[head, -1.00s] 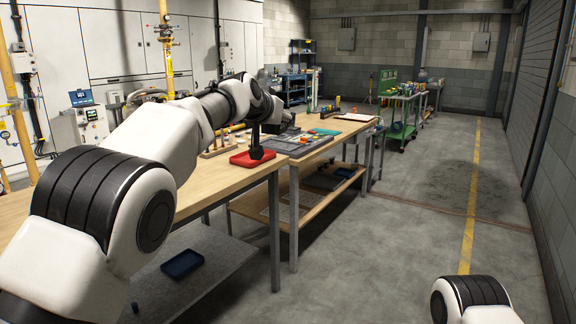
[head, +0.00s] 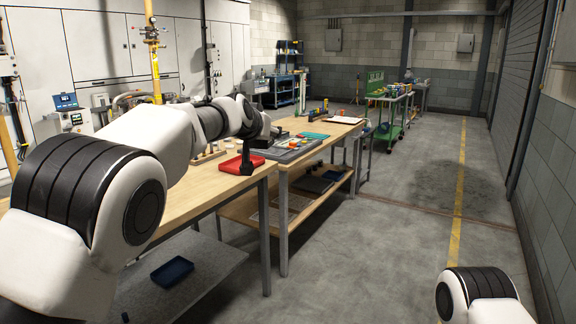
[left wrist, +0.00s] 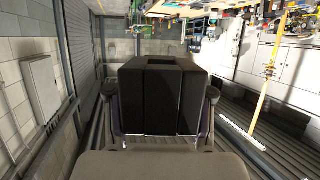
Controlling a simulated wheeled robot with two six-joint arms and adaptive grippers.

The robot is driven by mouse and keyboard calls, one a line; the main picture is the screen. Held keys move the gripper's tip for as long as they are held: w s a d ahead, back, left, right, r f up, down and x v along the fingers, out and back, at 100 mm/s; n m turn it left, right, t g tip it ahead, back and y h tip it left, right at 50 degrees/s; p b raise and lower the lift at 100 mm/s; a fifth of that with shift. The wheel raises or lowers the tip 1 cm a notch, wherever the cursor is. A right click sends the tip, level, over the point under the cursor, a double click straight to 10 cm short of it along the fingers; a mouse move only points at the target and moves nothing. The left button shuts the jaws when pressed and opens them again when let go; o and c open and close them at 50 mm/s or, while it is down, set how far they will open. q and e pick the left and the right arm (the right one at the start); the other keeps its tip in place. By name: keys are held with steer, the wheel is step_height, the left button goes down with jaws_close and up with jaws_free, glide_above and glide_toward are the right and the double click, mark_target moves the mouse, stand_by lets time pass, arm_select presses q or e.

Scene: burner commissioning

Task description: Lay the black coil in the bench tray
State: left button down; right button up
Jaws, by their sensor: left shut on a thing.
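The black coil shows in the left wrist view as a large dark block (left wrist: 160,97) between the fingers of my left gripper. My left gripper is shut on it; the fingers lie along both sides. The coil cannot be clearly told from the gripper there. My right gripper is out of view.
The wooden bench (head: 205,203) runs along the left. A second bench beyond it holds a grey tray (head: 290,153) with small parts. A blue tray (head: 172,271) lies on the lower shelf. The floor (head: 380,230) to the right is clear.

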arm_select(q)
steer(key=s+a+f+n+y+p, duration=0.1)
steer(key=s+a+f, duration=0.25)
steer(key=f, duration=0.55)
steer(key=s+a+f+n+y+p, duration=0.15)
steer(key=a+f, duration=0.25)
steer(key=f, duration=0.4)
steer(key=s+a+f+n+y+p, duration=0.1)
steer(key=s+a+f, duration=0.2)
steer(key=f, duration=0.6)
steer(key=s+a+f, duration=0.2)
steer(key=s+f, duration=0.1)
steer(key=s, duration=0.7)
steer(key=s+a+f+p, duration=0.1)
steer(key=s+a+f, duration=0.1)
steer(key=s, duration=0.8)
steer(key=shift+f+m+t+p, duration=0.3)
steer(key=shift+f+m, duration=0.05)
steer(key=shift+f, duration=0.45)
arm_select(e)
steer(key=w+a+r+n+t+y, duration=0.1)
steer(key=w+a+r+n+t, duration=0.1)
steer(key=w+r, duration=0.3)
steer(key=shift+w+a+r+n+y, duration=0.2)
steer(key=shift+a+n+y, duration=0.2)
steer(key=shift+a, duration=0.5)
